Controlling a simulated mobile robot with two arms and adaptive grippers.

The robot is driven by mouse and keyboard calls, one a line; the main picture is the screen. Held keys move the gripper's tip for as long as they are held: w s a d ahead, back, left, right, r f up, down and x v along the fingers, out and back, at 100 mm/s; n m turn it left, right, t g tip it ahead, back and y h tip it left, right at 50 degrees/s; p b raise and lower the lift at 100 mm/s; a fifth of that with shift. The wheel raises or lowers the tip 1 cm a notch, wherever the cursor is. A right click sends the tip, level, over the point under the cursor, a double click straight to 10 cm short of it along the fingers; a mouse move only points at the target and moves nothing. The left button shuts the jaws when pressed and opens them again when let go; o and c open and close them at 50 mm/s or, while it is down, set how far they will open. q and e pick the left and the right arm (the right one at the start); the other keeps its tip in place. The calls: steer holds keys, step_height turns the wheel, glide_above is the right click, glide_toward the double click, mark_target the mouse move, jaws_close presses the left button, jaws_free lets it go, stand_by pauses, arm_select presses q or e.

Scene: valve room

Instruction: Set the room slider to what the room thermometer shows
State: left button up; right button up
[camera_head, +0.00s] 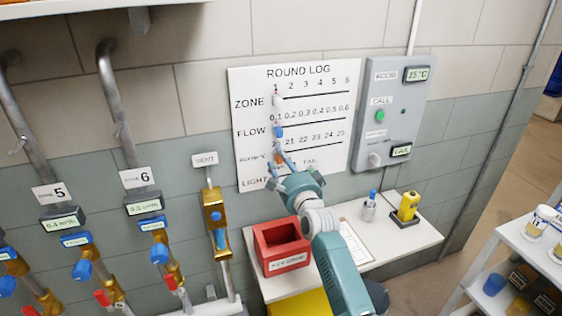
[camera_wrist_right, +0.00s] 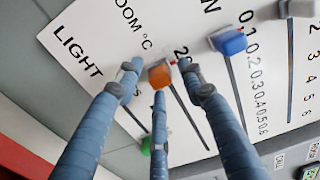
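The room thermometer (camera_head: 416,74) on the grey panel reads 25 °C. The ROUND LOG board (camera_head: 340,84) carries the room row, with a scale up to 25. Its orange room slider (camera_wrist_right: 160,75) is at the low end, by the 20 mark, in the right wrist view. In the head view my gripper partly hides it. My right gripper (camera_head: 280,166) is at the board. In the wrist view its three fingers (camera_wrist_right: 161,78) are spread around the orange slider, with gaps visible beside it. My left gripper is not in view.
The blue flow slider (camera_head: 278,132) and white zone slider (camera_head: 277,101) sit just above. A green knob (camera_wrist_right: 146,147) is on the light row. A red bin (camera_head: 281,246), a yellow device (camera_head: 408,206) and a small bottle (camera_head: 369,207) stand on the shelf below. Valve pipes line the left.

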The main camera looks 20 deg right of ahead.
steer(key=shift+c, duration=0.5)
jaws_close()
